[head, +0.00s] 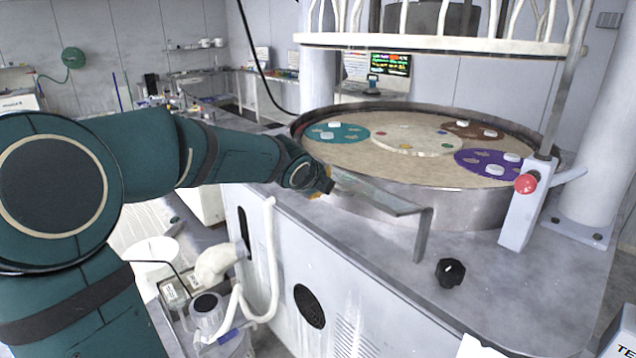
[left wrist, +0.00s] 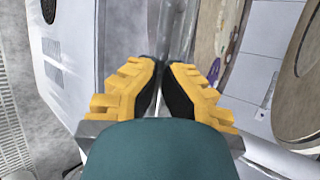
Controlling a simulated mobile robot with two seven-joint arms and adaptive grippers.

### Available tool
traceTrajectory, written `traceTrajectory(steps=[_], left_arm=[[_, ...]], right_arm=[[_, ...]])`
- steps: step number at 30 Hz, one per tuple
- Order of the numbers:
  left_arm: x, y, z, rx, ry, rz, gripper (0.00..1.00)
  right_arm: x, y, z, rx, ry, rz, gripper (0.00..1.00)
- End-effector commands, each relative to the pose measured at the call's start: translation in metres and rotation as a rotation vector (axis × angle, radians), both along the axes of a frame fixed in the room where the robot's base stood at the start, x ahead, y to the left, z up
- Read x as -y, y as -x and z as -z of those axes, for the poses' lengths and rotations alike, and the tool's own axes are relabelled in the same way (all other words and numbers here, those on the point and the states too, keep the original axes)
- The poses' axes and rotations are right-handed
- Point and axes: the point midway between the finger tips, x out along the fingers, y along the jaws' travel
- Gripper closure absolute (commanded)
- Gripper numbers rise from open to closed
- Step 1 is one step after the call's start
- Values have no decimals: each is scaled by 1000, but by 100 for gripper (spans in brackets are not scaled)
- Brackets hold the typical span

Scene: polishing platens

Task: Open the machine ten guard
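The machine (head: 330,300) is a pale grey cabinet with a large round platen basin on top. A flat grey metal bar (head: 385,197), bent down at its right end, runs along the basin's front; it looks like the guard or its handle. My left gripper (head: 328,183) is at the bar's left end. In the left wrist view, my left gripper's dark fingertips (left wrist: 161,75) are close together with a narrow grey strip between them, which looks like the bar. The fingertips hide the exact contact. My right gripper is not in view.
A raised upper plate (head: 440,43) hangs over the basin (head: 450,208). A white post with a red knob (head: 525,184) stands at the right, with a black knob (head: 450,272) on the front deck. Pale hoses (head: 270,260) hang at the cabinet's left side.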

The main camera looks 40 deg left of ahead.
Motion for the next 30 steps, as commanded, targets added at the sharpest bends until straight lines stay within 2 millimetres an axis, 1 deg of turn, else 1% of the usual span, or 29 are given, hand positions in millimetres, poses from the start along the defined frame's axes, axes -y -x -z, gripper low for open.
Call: traceTrajectory(steps=[1, 2, 3, 5, 6, 14, 17, 20, 30], left_arm=[[2, -2, -1, 4, 0, 5, 100], [2, -2, -1, 4, 0, 5, 93], [2, -2, -1, 4, 0, 5, 79], [2, -2, -1, 4, 0, 5, 58], [2, -2, -1, 4, -1, 5, 57], [1, -1, -1, 2, -1, 2, 57], [2, 3, -4, 4, 0, 2, 57], [6, 10, -11, 6, -1, 2, 57], [27, 58, -49, 9, -1, 4, 57]], right_arm=[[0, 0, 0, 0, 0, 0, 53], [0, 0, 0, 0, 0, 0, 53], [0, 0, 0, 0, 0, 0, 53], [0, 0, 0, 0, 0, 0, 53], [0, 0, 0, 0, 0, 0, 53], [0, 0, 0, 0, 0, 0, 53], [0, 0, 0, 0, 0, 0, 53], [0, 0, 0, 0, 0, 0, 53], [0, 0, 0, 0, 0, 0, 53]])
